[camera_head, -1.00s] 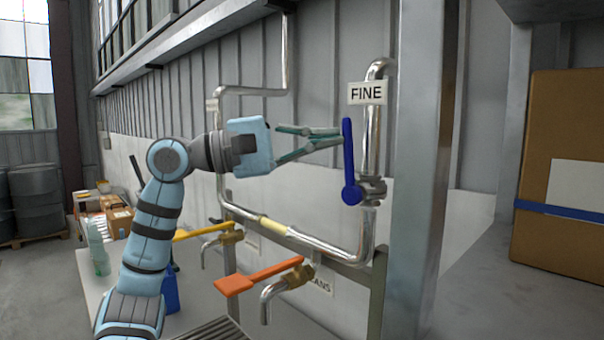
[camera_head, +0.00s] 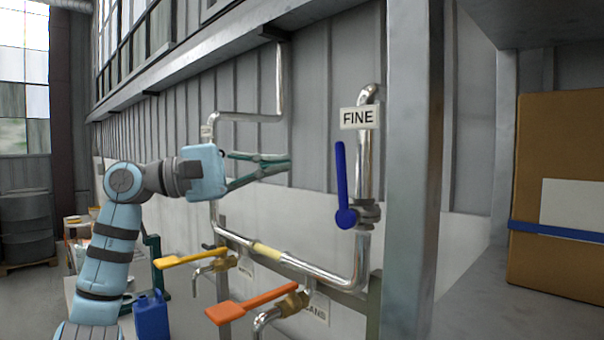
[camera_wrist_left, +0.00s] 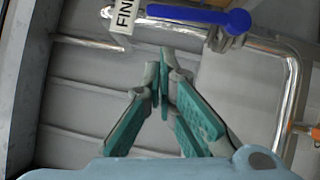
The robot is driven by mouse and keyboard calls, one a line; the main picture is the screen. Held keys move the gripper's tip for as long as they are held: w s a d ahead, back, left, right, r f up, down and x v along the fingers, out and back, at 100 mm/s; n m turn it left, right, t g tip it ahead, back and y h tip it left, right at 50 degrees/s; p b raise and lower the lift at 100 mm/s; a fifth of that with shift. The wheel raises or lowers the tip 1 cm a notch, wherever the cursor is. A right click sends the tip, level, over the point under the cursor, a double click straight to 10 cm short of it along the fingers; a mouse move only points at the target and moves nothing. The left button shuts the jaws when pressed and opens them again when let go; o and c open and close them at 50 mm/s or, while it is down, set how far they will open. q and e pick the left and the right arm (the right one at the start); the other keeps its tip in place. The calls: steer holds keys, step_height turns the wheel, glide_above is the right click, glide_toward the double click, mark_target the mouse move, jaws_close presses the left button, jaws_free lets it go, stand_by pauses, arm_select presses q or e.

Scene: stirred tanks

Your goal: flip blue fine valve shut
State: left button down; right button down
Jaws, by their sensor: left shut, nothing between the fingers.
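The blue fine valve handle (camera_head: 342,178) points up, roughly along the vertical silver pipe (camera_head: 364,158), below the white FINE label (camera_head: 359,118). Its round hub sits at the lower end, on the grey valve body (camera_head: 369,214). My left gripper (camera_head: 287,163) is shut and empty, to the left of the handle with a clear gap. In the left wrist view the gripper (camera_wrist_left: 163,72) has its fingertips together, and the blue handle (camera_wrist_left: 200,16) lies beyond them near the top edge. My right gripper is not in view.
An orange lever (camera_head: 252,303) and a yellow lever (camera_head: 190,259) stick out from lower taps. A grey metal post (camera_head: 412,170) stands close to the right of the valve. A cardboard box (camera_head: 557,120) sits on the right shelf. A blue container (camera_head: 152,316) stands below my arm.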

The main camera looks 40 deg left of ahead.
arm_select(q)
steer(key=b+v, duration=0.1)
steer(key=v, duration=0.5)
steer(key=shift+s, duration=0.3)
steer(key=shift+a+r, duration=0.1)
steer(key=shift+a, duration=0.1)
